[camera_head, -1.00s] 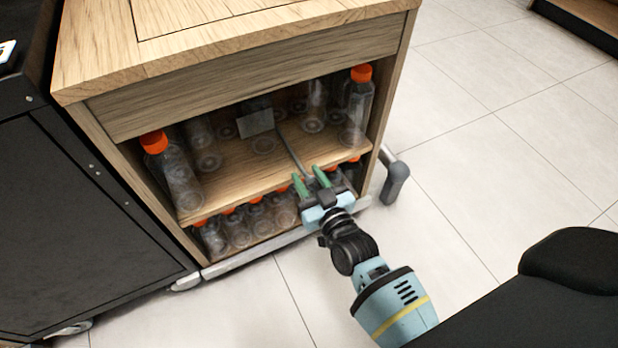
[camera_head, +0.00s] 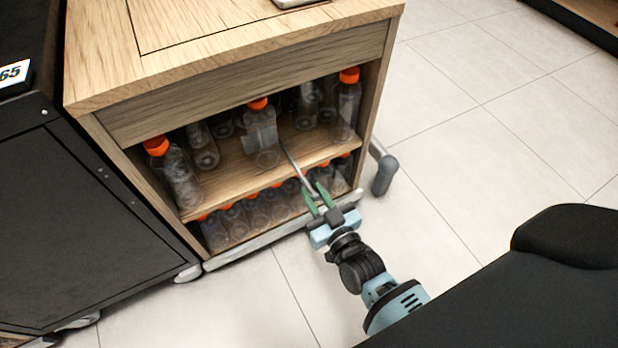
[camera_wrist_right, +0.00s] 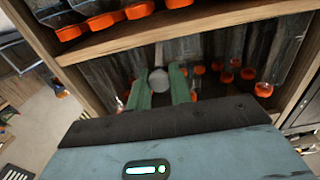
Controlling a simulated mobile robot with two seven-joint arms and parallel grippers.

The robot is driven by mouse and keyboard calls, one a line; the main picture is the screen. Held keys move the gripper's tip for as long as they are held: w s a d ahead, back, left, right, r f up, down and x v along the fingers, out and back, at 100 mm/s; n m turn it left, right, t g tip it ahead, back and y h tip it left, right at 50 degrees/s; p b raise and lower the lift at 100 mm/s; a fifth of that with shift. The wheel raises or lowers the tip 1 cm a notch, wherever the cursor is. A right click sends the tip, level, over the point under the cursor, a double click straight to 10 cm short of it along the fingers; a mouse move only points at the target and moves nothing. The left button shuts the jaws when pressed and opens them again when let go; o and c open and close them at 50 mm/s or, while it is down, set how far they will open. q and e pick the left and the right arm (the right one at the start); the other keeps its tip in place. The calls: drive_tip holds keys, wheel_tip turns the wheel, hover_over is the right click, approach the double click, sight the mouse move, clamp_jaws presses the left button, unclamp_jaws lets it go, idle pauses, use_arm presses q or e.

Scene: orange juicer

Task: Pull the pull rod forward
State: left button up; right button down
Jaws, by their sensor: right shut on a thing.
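The pull rod (camera_head: 296,167) is a thin grey rod sloping out of the cabinet's upper shelf, with a flat plate (camera_head: 261,137) at its inner end. The plate overlaps a clear bottle with an orange cap (camera_head: 258,103) near the middle front of that shelf; I cannot tell if they touch. My right gripper (camera_head: 318,197), with green fingers, is shut on the rod's outer end, just in front of the cabinet. In the right wrist view a round grey end of the rod (camera_wrist_right: 158,79) shows between the green fingers. My left gripper is not in view.
The wooden cabinet (camera_head: 245,72) holds several orange-capped bottles on two shelves. A grey bumper rail (camera_head: 255,243) runs along its base, with a handle (camera_head: 384,175) at right. A black cabinet (camera_head: 80,220) stands at left. The tiled floor in front is clear.

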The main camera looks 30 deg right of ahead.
drive_tip(key=shift+s, duration=0.4)
drive_tip(key=c, duration=1.4)
unclamp_jaws()
drive_tip(key=s+p, duration=0.2)
drive_tip(key=s, duration=0.5)
drive_tip(key=shift+s+d, duration=0.15)
drive_tip(key=shift+s, duration=0.25)
